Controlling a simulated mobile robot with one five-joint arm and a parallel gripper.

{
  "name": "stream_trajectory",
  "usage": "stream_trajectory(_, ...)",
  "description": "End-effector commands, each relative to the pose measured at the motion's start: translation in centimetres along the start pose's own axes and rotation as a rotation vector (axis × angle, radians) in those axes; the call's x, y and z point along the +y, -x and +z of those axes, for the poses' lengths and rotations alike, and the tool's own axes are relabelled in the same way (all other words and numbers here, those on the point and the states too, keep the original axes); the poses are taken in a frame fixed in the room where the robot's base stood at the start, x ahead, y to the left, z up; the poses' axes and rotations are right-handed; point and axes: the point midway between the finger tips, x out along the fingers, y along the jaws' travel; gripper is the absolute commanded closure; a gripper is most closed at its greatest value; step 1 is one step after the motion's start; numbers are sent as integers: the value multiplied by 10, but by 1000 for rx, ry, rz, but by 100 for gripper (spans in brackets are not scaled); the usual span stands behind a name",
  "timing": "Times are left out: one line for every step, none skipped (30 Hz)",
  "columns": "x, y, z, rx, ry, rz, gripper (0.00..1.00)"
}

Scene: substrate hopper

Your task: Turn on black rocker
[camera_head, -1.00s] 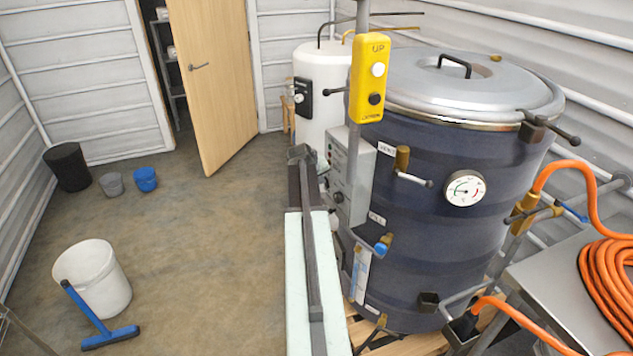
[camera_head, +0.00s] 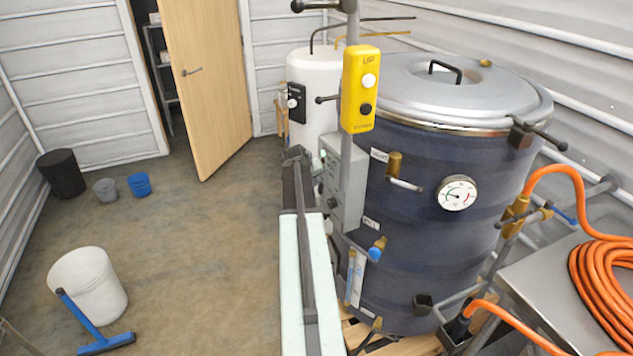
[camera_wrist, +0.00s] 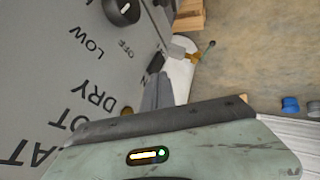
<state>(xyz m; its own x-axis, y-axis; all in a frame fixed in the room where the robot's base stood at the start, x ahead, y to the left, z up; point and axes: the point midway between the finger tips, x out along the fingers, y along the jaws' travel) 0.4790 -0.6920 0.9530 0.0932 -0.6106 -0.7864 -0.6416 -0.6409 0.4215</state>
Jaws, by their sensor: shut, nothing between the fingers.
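The grey control box (camera_head: 345,185) stands on the post in front of the dark blue vessel. In the wrist view its panel (camera_wrist: 50,60) fills the left side, with OFF, LOW and DRY lettering and a round black knob (camera_wrist: 122,12) at the top. I cannot make out a black rocker for certain in either view. My gripper (camera_head: 296,153) is just left of the box in the head view. In the wrist view my gripper (camera_wrist: 157,72) is shut and empty, beside the panel's edge. I cannot tell whether it touches the panel.
A yellow pendant (camera_head: 360,88) with white and black buttons hangs on the post above the box. The blue vessel (camera_head: 430,220) is behind it, a white tank (camera_head: 312,90) farther back. A white bucket (camera_head: 88,285) and blue squeegee (camera_head: 108,343) are left; floor between is clear.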

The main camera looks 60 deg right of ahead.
Motion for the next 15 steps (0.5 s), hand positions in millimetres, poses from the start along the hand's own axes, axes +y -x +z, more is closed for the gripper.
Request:
stream_trajectory(1, 1, 0, 0, 0, 0, 100)
stream_trajectory(1, 0, 0, 0, 0, 0, 100)
stream_trajectory(0, 0, 0, 0, 0, 0, 100)
stream_trajectory(0, 0, 0, 0, 0, 0, 100)
stream_trajectory(1, 0, 0, 0, -1, 0, 100)
stream_trajectory(1, 0, 0, 0, -1, 0, 100)
stream_trajectory(1, 0, 0, 0, -1, 0, 100)
stream_trajectory(1, 0, 0, 0, -1, 0, 100)
stream_trajectory(0, 0, 0, 0, -1, 0, 100)
stream_trajectory(0, 1, 0, 0, 0, 0, 100)
stream_trajectory(-1, 2, 0, 0, 0, 0, 100)
stream_trajectory(-3, 3, 1, 0, 0, 0, 100)
stream_trajectory(-5, 5, 1, 0, 0, 0, 100)
stream_trajectory(-7, 7, 1, 0, 1, -1, 100)
stream_trajectory(-10, 10, 2, 0, 1, -1, 100)
